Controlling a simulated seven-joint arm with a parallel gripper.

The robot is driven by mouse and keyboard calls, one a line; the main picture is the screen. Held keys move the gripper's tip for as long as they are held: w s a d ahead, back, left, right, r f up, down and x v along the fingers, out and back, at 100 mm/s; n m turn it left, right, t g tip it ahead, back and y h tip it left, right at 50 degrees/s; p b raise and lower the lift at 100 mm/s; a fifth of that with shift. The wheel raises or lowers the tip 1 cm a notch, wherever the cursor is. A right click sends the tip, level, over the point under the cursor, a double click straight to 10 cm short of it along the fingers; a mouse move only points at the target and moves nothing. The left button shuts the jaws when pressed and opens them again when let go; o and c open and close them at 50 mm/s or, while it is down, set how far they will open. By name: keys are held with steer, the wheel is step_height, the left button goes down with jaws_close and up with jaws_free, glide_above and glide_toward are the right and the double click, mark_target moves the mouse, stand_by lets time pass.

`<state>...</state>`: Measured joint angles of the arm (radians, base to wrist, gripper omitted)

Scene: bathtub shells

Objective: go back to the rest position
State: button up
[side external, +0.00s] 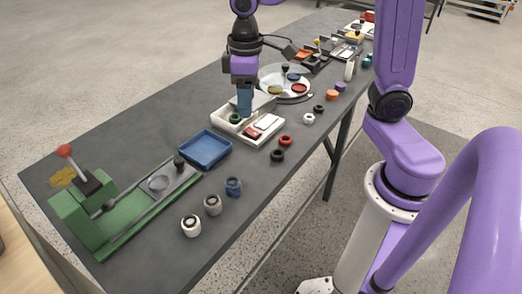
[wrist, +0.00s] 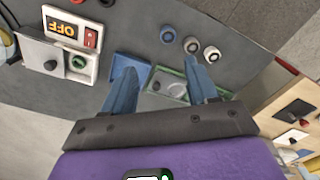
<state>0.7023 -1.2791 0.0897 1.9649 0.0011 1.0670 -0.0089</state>
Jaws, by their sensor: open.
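My gripper (side external: 244,112) is open, its blue fingers pointing down over the white tray (side external: 270,136) in the side view. In the wrist view, my gripper (wrist: 160,72) has nothing between its spread fingers. The white tray (wrist: 47,12) lies at upper left there, clear of the fingertips. It holds a green ring (wrist: 78,62), a red switch (wrist: 91,38), an "OFF" label (wrist: 64,29) and a grey plate with a black knob (wrist: 52,64). How high the fingertips are above the tray is hard to tell.
A blue tray (side external: 205,148) and green fixture (side external: 113,228) with a red-balled lever (side external: 65,151) stand to the left. Several small rings and a round plate (side external: 305,86) lie to the right.

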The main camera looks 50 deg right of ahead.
steer(key=s+d+f+n, duration=0.1)
steer(key=s+f+n, duration=0.1)
steer(key=s, duration=0.7)
steer(key=s+d+f+n, duration=0.1)
steer(key=s+n, duration=0.2)
steer(key=s, duration=0.7)
steer(key=shift+s+d+f+n, duration=0.3)
steer(key=shift+d+f+n, duration=0.05)
steer(key=shift+d+n, duration=0.05)
